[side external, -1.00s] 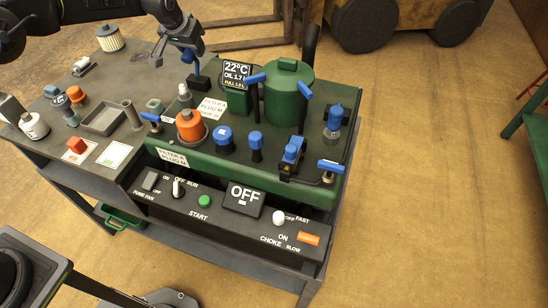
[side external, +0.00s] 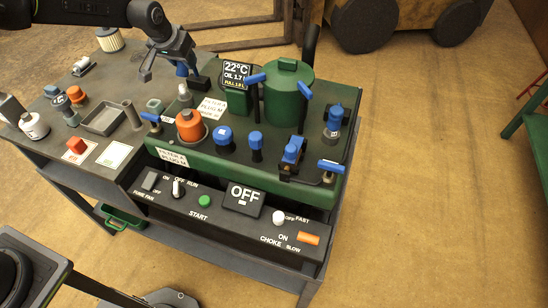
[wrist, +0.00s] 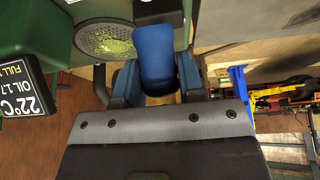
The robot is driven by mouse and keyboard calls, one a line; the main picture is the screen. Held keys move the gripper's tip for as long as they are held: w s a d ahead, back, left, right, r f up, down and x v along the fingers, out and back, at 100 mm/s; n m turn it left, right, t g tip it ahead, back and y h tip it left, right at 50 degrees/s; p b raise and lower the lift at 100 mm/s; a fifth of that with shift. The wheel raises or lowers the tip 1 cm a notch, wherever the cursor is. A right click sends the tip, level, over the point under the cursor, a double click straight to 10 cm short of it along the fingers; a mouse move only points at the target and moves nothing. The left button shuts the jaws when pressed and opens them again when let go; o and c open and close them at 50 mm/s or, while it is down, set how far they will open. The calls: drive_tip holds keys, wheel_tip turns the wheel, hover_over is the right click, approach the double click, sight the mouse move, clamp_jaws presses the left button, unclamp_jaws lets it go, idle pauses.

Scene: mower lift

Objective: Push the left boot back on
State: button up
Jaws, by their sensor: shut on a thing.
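My gripper (wrist: 155,85) is shut on a blue boot (wrist: 157,55), which stands up between its two jaws in the wrist view. In the side view my gripper (side external: 172,68) is over the far left of the green engine deck, with the blue boot (side external: 181,69) partly hidden by it. A small grey plug-like post (side external: 184,94) stands just below and in front of the boot in that picture. I cannot tell whether the boot touches anything below. The lower end of the boot is hidden.
A display (side external: 237,74) stands behind. A round mesh with yellow-green bits (wrist: 105,42) lies beside the boot in the wrist view.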

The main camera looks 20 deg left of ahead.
sight(182, 84)
drive_tip(key=shift+s+f, duration=0.4)
drive_tip(key=shift+s, duration=0.2)
drive_tip(key=shift+s+f, duration=0.35)
drive_tip(key=shift+s, duration=0.2)
drive_tip(key=shift+s+f, duration=0.95)
drive_tip(key=shift+f, duration=0.25)
drive_tip(key=o, duration=0.7)
drive_tip(key=shift+w+r, duration=0.1)
drive_tip(key=shift+r, duration=0.05)
drive_tip(key=shift+r, duration=0.1)
